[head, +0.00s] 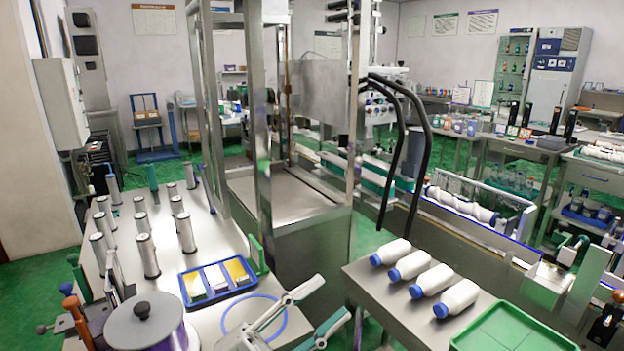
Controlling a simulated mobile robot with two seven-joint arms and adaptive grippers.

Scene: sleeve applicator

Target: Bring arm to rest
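My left gripper (326,302) reaches in at the bottom middle, over the front right part of the left steel table (215,235). Its two pale grey fingers point up and to the right. They are spread apart, and I see nothing between them. A blue ring (226,312) lies on the table beside and partly behind the fingers. My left arm is mostly out of the picture. My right gripper is not in view.
A blue tray (203,300) with three compartments, several silver cylinders (146,256) and a grey-lidded spool (144,322) stand on the left table. Right of the gripper, a bench (372,288) carries several white bottles (410,264) and a green tray (512,328). A steel frame (263,130) rises behind.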

